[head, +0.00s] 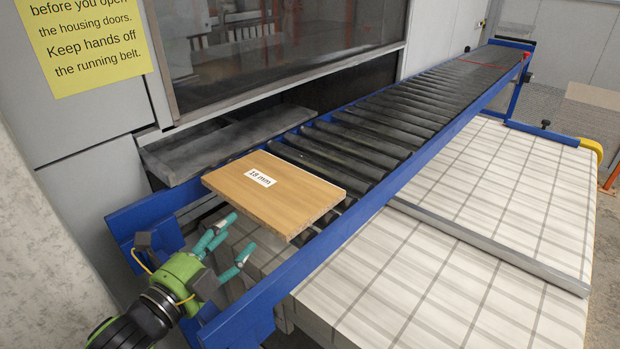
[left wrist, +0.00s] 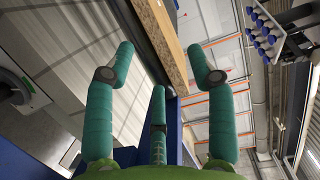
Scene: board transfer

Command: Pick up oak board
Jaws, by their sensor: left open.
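The oak board (head: 285,197) is a flat light-brown panel with a white "18 mm" label, lying on the near end of the roller conveyor. Its near edge points toward my left gripper. My left gripper (head: 228,250) is green with teal fingers, open and empty, just short of the board's near edge and apart from it. In the left wrist view the board's edge (left wrist: 163,40) shows as a brown strip beyond and between the spread fingers (left wrist: 160,75). My right gripper is in neither view.
The conveyor has blue side rails (head: 345,232) and dark rollers (head: 375,130) running to the far right. A grey machine housing with a window (head: 280,60) stands behind it. A table with a checked cover (head: 470,250) and a grey bar (head: 490,245) lies to the right.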

